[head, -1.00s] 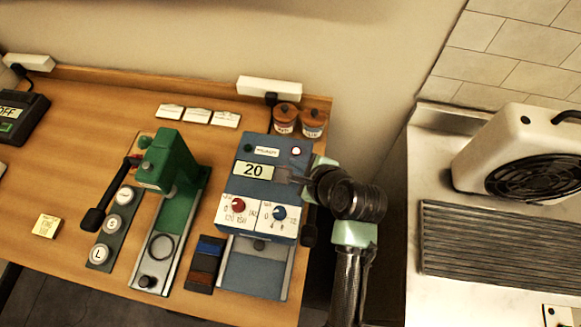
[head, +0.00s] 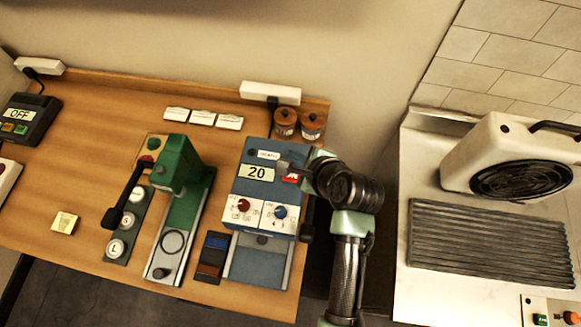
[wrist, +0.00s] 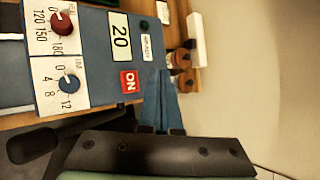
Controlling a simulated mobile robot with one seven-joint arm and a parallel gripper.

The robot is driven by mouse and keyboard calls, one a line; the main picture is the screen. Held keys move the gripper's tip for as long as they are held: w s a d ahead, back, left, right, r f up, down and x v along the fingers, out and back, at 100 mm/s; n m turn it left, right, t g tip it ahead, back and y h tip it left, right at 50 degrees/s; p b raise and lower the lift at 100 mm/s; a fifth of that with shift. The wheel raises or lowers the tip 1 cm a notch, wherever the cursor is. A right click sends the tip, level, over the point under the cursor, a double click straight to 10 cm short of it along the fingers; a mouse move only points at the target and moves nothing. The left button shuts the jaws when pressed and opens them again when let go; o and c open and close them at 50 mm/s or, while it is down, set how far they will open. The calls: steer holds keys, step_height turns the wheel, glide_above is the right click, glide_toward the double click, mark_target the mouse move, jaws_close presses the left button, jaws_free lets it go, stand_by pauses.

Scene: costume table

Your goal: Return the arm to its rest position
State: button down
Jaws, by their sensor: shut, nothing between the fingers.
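My gripper (head: 284,165) is shut and empty in the head view. It is just above the top right part of the blue press machine (head: 262,235), and I cannot tell whether it touches. The machine's display (head: 257,173) reads 20. A red panel (head: 290,179) sits beside the display, partly near my fingers. In the wrist view this red panel (wrist: 129,81) reads ON, and the display (wrist: 120,37) shows 20. The dark gripper body (wrist: 160,153) fills the bottom of the wrist view.
A green press (head: 180,205) with a dark lever stands left of the machine. Two brown-lidded jars (head: 298,122) stand behind it. A black box (head: 30,117) reading OFF is at far left. A white counter (head: 400,270) with a fan unit (head: 510,160) lies right of my arm, across a gap.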

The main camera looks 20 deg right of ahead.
stand_by(0.5)
steer(key=w+a+r+n+t+h+b, duration=0.1)
steer(key=w+a+r+n+t+b, duration=0.2)
steer(key=r, duration=0.5)
steer(key=w+r+n+t+h+b, duration=0.1)
steer(key=w+r+n+t+b, duration=0.25)
steer(key=r+n, duration=0.35)
steer(key=w+a+r+n+t+b, duration=0.2)
steer(key=w+r+n+b, duration=0.15)
steer(key=r, duration=0.55)
steer(key=s+a+r+n+t+b, duration=0.1)
steer(key=s+a+r+n+t, duration=0.2)
steer(key=r, duration=0.5)
steer(key=s+a+r+n+t+b, duration=0.2)
steer(key=s+a+r+n+t, duration=0.1)
steer(key=s+r+n, duration=0.2)
steer(key=s+a+r+n+t+b, duration=0.2)
steer(key=s+r, duration=0.4)
steer(key=r, duration=0.4)
steer(key=shift+a+r+n+t+y, duration=0.35)
steer(key=shift+a+n+t+y, duration=0.05)
steer(key=shift+a+n+t, duration=0.5)
steer(key=shift+s+d+f, duration=0.1)
